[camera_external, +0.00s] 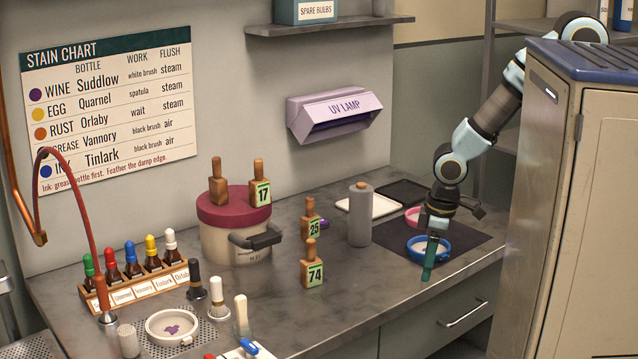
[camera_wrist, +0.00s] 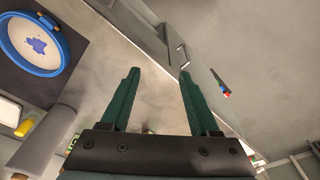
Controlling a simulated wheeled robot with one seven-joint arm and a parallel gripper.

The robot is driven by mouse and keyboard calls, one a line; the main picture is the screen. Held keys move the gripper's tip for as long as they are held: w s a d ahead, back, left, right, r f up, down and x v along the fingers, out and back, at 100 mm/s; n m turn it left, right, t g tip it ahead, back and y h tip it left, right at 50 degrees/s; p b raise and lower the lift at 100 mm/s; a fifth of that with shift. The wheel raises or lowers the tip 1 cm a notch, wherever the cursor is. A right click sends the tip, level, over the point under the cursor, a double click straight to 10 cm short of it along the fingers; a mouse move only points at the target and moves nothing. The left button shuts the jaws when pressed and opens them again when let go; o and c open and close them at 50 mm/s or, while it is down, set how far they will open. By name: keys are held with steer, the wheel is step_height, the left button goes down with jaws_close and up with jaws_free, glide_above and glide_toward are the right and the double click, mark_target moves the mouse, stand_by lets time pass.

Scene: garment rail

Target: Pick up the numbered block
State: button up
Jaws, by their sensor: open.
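Several wooden-knobbed blocks stand in the external view, and the task does not say which number. Block 17 (camera_external: 260,193) and a block whose number does not show (camera_external: 218,190) sit on the red lid of a round pot. My gripper (camera_external: 428,272) points down at the counter's right, by the blue hoop, apart from the blocks. In the wrist view its green fingers (camera_wrist: 158,88) are spread with nothing between them.
A grey bottle (camera_external: 360,218) stands between the blocks and my gripper. The blue hoop (camera_external: 428,246) and pink hoop (camera_external: 413,214) lie on a dark mat. The red-lidded pot (camera_external: 222,240) is left of the blocks. A dropper rack (camera_external: 145,285) is further left. The counter's front right is clear.

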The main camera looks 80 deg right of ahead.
steer(key=g+p, duration=0.1)
steer(key=p, duration=0.1)
glide_toward(311, 242)
steer(key=shift+d+m, duration=0.15)
steer(key=shift+m, duration=0.25)
step_height(311, 242, down, 5)
steer(key=shift+f+p, duration=0.2)
steer(key=shift+p, duration=0.3)
steer(key=shift+w+d+f+p, duration=0.15)
steer(key=shift+f+p, duration=0.35)
steer(key=shift+f, duration=0.75)
steer(key=shift+w+d+f+p, duration=0.15)
steer(key=shift+f+p, duration=0.3)
steer(key=shift+f, duration=0.85)
steer(key=shift+s, duration=0.1)
jaws_close()
